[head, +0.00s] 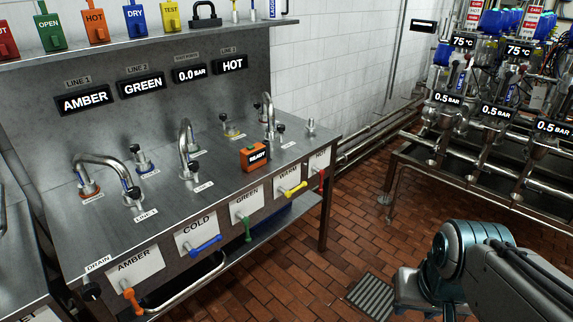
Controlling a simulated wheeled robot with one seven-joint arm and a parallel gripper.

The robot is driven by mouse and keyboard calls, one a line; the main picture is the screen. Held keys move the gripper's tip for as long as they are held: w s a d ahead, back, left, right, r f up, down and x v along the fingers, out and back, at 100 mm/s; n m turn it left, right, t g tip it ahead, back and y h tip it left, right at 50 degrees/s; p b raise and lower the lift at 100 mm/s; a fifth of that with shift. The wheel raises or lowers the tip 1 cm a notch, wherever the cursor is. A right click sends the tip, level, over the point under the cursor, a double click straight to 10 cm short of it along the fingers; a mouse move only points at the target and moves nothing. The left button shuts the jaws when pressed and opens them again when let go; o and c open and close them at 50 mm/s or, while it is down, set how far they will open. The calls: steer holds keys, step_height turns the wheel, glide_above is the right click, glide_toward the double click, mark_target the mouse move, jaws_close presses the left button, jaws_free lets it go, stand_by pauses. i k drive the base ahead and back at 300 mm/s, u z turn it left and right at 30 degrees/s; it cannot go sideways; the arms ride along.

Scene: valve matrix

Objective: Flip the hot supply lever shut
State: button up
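The hot supply lever (322,178) is a small red handle at the right end of the bench's front panel. It sits below a white plate marked HOT (320,160) and appears to hang roughly downward; it is too small to tell its exact angle. My arm shows at the lower right, apart from the bench and the lever. My gripper's fingers do not show in the head view.
Left along the panel are the yellow WARM lever (293,190), green lever (247,229), blue COLD lever (206,245) and orange AMBER lever (133,301). An orange READY box (254,155) stands on the bench. Brick floor (340,245) lies open between bench and pipe rack (480,185).

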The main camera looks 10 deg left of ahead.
mark_target(321, 183)
steer(key=u, duration=0.2)
steer(key=i, duration=0.35)
steer(key=u, duration=0.15)
steer(key=k, duration=1.3)
steer(key=u, duration=0.65)
steer(key=i, duration=1.55)
steer(key=z, duration=0.8)
steer(key=i, duration=0.55)
steer(key=z, duration=0.65)
